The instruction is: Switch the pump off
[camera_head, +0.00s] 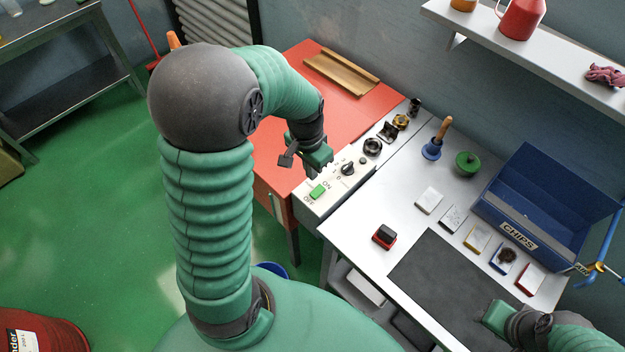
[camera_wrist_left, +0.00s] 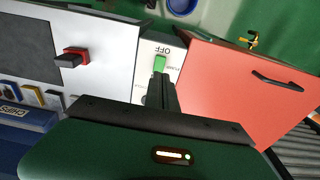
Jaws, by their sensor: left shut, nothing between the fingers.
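The pump switch (camera_head: 318,192) is a green rocker on a pale control panel (camera_head: 335,205), with ON printed on its far side and OFF on its near side. It also shows in the left wrist view (camera_wrist_left: 159,63), just beyond my fingertips. I cannot tell which side of the rocker is pressed. My left gripper (camera_head: 324,170) is shut and empty, just above and behind the switch on the ON side; contact cannot be made out. My right gripper (camera_head: 486,318) is at the lower right over the dark mat, its fingers not clear.
A black knob (camera_head: 348,168) and other fittings line the panel behind the switch. A red cabinet top (camera_head: 345,112) lies to the left. On the right, the cart top holds a red-and-black block (camera_head: 384,236), several small plates and a blue CHIPS bin (camera_head: 545,205).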

